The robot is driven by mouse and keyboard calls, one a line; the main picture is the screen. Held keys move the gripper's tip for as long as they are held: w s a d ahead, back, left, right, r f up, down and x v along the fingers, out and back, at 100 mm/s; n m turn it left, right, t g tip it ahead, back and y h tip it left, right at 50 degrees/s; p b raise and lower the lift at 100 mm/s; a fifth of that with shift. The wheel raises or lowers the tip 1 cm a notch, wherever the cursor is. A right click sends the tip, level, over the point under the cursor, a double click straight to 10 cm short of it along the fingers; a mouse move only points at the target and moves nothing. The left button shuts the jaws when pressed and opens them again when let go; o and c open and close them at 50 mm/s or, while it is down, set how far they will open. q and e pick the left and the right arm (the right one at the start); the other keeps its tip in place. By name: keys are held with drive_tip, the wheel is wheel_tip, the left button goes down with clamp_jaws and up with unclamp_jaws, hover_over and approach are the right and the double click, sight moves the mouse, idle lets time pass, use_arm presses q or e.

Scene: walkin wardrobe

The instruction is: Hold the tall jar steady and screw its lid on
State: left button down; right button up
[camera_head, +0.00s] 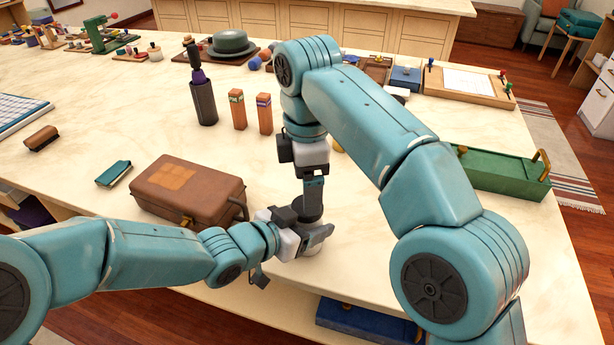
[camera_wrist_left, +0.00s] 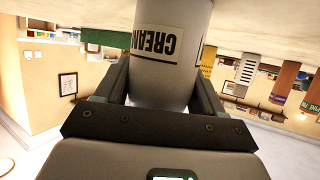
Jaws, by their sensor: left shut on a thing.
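The tall jar (camera_wrist_left: 172,60) is pale with a white label reading CREAM, upside down in the left wrist view. It stands between the two dark fingers of my left gripper (camera_head: 318,240), which is shut on it. In the head view the jar is almost wholly hidden by the grippers near the table's front edge. My right gripper (camera_head: 312,205) points down from above, directly over the left gripper. Its fingers are dark and small here, and I cannot tell whether they are open or shut.
A brown case (camera_head: 188,190) lies just left of the grippers. A dark bottle (camera_head: 203,102) and two orange-brown blocks (camera_head: 238,110) stand behind. A green tray (camera_head: 500,175) is at right, partly behind my right arm. The table between the blocks and grippers is clear.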

sight(307, 230)
drive_tip(key=shift+s+d+n, duration=0.1)
drive_tip(key=shift+s+n, duration=0.05)
drive_tip(key=shift+n, duration=0.65)
drive_tip(key=n, duration=0.1)
drive_tip(key=r+n, duration=0.1)
drive_tip(key=n, duration=0.2)
drive_tip(key=shift+s+d+r, duration=0.1)
drive_tip(key=shift+d+r, duration=0.25)
drive_tip(key=n, duration=0.2)
drive_tip(key=r+n, duration=0.1)
drive_tip(key=n, duration=0.1)
drive_tip(key=shift+r, duration=0.15)
drive_tip(key=n, duration=0.1)
drive_tip(key=r+n, duration=0.1)
drive_tip(key=shift+a+n, duration=0.1)
drive_tip(key=shift+n, duration=0.2)
drive_tip(key=shift+w+a+f, duration=0.25)
drive_tip(key=shift+w+a, duration=0.05)
drive_tip(key=shift+a, duration=0.1)
drive_tip(key=shift+f, duration=4.05)
